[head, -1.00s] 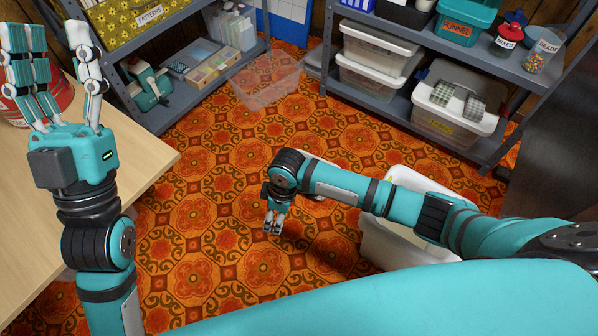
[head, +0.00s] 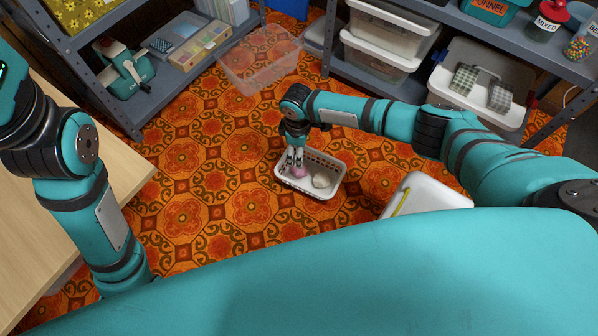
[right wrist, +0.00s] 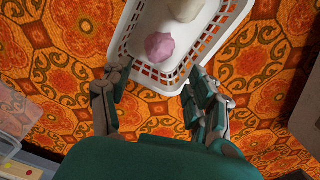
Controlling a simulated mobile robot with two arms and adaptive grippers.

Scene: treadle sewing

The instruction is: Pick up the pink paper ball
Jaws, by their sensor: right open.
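The pink paper ball (head: 300,171) lies in a small white basket (head: 335,188) on the floor, beside a pale crumpled ball (head: 321,180). In the right wrist view the pink ball (right wrist: 159,46) shows near the basket's near wall, with the pale ball partly cut off at the top. My right gripper (head: 295,158) points down over the basket's left part, close to the pink ball. In the right wrist view its fingers (right wrist: 158,88) are spread and empty, with the pink ball beyond and between them. Contact cannot be told. My left gripper is out of view.
A clear empty bin (head: 260,62) stands on the floor at the back. A white bin (head: 430,196) is right of the basket. Grey shelves (head: 400,90) hold boxes at the back right. A wooden table (head: 60,215) is at the left. Open patterned floor surrounds the basket's left side.

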